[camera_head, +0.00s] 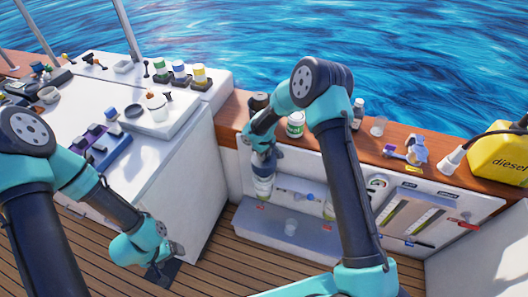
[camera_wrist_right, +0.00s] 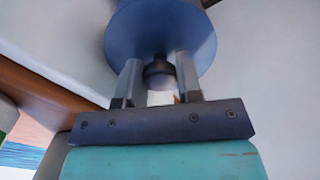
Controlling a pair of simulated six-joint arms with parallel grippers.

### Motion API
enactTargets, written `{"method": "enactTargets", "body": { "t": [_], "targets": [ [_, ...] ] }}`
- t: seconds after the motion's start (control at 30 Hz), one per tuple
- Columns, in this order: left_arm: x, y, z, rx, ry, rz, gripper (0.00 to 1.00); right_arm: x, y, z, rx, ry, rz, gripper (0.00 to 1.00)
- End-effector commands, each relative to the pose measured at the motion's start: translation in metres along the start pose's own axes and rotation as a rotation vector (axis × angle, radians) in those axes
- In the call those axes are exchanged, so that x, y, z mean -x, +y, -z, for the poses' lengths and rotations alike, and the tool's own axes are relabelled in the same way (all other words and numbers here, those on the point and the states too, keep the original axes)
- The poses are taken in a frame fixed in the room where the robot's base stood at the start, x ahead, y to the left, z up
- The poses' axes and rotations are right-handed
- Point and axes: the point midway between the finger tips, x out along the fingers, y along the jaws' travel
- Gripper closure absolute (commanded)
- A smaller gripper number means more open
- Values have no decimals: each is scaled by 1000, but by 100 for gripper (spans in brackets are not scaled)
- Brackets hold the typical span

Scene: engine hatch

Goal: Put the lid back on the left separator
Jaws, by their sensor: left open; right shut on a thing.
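The left separator (camera_head: 263,186) is a clear bowl on the white hatch wall, with a red tap below it. My right gripper (camera_head: 262,150) is just above it, shut on the blue lid (camera_head: 266,162). In the right wrist view, the fingers of my right gripper (camera_wrist_right: 159,85) are on either side of the lid's black knob (camera_wrist_right: 158,72), and the round blue lid (camera_wrist_right: 160,30) fills the top. Whether the lid touches the separator's rim I cannot tell. My left gripper (camera_head: 166,259) is open and empty, low by the white cabinet.
A second separator (camera_head: 328,206) is to the right, partly behind my right arm. The wooden rail holds a white-green jar (camera_head: 295,124), a bottle (camera_head: 358,113) and a yellow diesel can (camera_head: 500,155).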

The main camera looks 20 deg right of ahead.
Motion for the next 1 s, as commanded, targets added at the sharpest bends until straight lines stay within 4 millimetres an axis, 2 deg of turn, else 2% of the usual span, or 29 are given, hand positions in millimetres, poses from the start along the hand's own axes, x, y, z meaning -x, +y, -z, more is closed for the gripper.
{"method": "enactTargets", "body": {
  "t": [1.0],
  "targets": [
    [0, 0, 0, 0, 0, 0, 18, -60, 0, 0, 1, 0, 0, 94]
  ]
}}
